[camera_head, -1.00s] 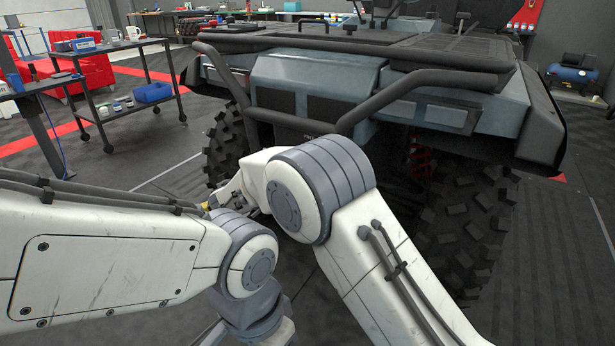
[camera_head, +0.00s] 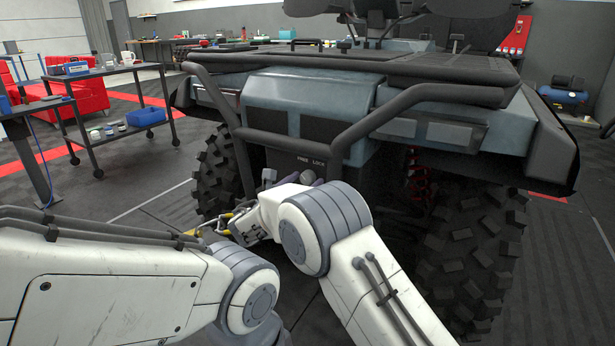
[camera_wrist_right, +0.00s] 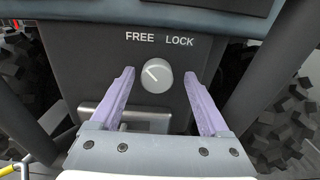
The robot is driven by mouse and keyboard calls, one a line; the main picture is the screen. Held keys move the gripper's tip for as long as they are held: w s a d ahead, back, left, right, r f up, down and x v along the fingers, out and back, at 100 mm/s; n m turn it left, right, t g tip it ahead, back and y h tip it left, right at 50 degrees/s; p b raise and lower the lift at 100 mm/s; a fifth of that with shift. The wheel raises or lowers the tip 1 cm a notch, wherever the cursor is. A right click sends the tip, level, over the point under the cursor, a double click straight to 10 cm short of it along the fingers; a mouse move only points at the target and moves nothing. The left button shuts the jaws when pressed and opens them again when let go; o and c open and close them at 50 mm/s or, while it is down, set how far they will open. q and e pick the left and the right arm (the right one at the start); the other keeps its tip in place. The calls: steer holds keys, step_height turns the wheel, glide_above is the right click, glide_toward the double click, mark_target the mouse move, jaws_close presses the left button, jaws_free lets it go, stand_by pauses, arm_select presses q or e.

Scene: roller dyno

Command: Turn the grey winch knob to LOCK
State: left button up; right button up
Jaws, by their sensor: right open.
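The grey winch knob (camera_wrist_right: 157,76) is round and sits on a dark panel below the words FREE and LOCK (camera_wrist_right: 160,39). Its dark pointer line points up and left, toward FREE. In the head view the lettering (camera_head: 311,161) shows on the vehicle's front, with the knob small and partly hidden below it. My right gripper (camera_wrist_right: 159,82) is open, its two purple fingers either side of the knob in the picture, with gaps on both sides. It looks empty.
The vehicle's dark tubular bumper (camera_head: 391,107) frames the panel, with tyres (camera_head: 465,255) on both sides. A metal plate (camera_wrist_right: 130,112) lies below the knob. A wheeled cart (camera_head: 118,133) stands at left; the floor between is open.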

steer(key=shift+w+d, duration=0.1)
steer(key=shift+w, duration=0.15)
steer(key=shift+c, duration=1.3)
steer(key=shift+a, duration=0.2)
jaws_close()
